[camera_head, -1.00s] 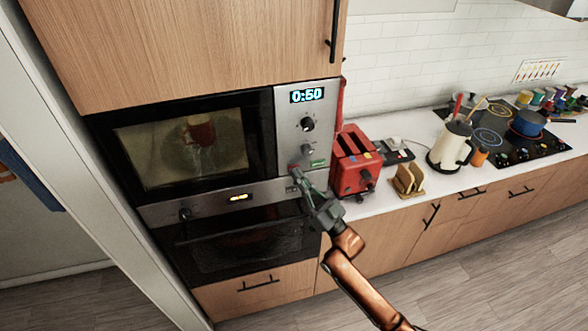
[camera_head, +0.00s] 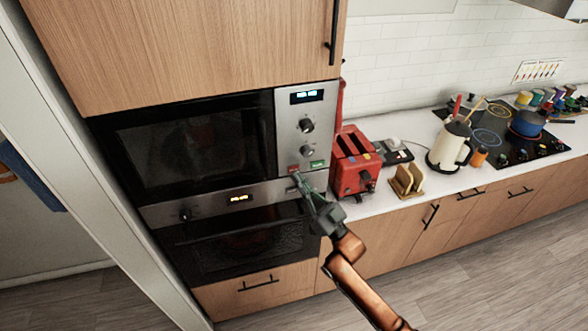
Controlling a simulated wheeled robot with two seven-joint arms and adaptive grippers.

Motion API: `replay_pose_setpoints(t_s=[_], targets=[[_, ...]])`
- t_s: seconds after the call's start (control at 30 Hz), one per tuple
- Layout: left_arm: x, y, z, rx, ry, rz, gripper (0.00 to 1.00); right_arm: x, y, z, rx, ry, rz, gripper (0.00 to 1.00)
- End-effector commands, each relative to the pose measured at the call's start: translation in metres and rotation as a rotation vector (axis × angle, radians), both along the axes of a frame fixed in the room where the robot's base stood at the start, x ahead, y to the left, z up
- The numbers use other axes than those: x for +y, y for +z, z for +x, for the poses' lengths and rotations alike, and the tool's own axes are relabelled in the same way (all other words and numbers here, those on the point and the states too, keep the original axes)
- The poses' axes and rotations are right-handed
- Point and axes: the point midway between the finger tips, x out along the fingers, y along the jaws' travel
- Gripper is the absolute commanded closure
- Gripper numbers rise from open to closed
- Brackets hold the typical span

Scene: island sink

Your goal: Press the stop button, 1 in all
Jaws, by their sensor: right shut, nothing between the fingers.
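The microwave (camera_head: 180,150) is built into the wood cabinet, with its door shut and its inside dark. My left gripper is not in view.
A second oven (camera_head: 235,245) sits below the microwave. A red toaster (camera_head: 353,165) stands close to the right of my gripper on the white counter. A bread rack (camera_head: 407,181), a kettle (camera_head: 449,147) and a hob (camera_head: 497,130) are further right.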

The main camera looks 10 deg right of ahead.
Motion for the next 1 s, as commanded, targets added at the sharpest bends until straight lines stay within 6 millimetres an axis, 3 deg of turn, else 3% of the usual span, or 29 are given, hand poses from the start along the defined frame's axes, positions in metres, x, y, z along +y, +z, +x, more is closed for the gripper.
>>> replay_pose_setpoints(t_s=[0.27,0.7,1.0], targets=[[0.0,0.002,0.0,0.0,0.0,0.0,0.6,0.0,0.0,-0.003,0.001,0.0,-0.001,1.0],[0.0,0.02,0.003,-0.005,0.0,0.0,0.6,-0.002,0.001,-0.043,0.001,0.0,-0.001,1.0],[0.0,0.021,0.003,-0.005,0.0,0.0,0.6,-0.002,0.0,-0.05,0.0,-0.001,-0.001,1.0]])
